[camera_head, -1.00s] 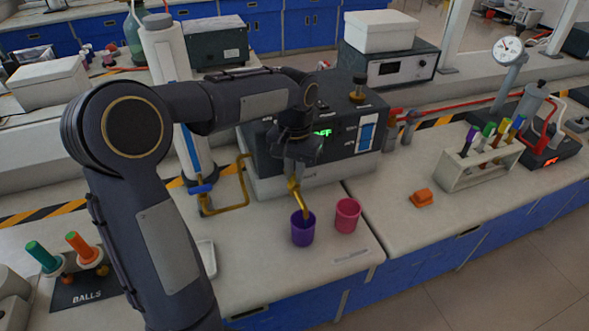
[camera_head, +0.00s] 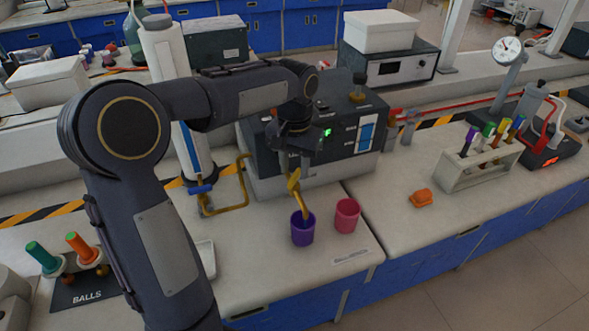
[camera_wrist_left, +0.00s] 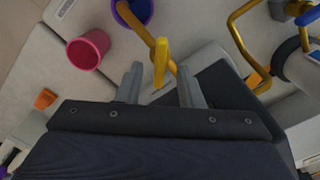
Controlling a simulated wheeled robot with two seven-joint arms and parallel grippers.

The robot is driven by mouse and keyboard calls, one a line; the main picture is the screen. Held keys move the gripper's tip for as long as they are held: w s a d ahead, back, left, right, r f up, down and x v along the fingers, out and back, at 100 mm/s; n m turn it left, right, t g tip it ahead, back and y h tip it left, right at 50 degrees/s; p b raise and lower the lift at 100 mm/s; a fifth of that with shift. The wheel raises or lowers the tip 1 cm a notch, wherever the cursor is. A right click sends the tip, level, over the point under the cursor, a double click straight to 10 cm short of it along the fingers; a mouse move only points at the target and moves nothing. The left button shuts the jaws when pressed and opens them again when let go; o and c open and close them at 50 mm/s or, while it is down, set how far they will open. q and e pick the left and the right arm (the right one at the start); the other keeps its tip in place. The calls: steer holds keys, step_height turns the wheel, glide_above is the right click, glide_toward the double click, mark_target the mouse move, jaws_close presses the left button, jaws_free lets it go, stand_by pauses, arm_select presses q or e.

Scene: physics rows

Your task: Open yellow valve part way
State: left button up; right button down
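The yellow valve handle (camera_head: 293,181) sits on a gold spout pipe (camera_head: 304,207) in front of the dark machine in the head view. The pipe's lower end points into a purple cup (camera_head: 302,236). My left gripper (camera_head: 298,165) is just above the handle. In the left wrist view, the handle (camera_wrist_left: 160,62) stands between the two spread fingers of my left gripper (camera_wrist_left: 160,84), with a gap on each side. The gripper is open and holds nothing. The arm partly hides the machine behind. My right gripper is not in view.
A pink cup (camera_head: 346,215) stands right of the purple cup. A bent gold pipe with a blue valve (camera_head: 201,189) is at the left. An orange block (camera_head: 420,198) and a test tube rack (camera_head: 482,165) stand farther right. Bench surface between is clear.

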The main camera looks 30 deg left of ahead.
mark_target(295, 175)
arm_select(q)
step_height(295, 175, up, 6)
steer(key=shift+r, duration=0.1)
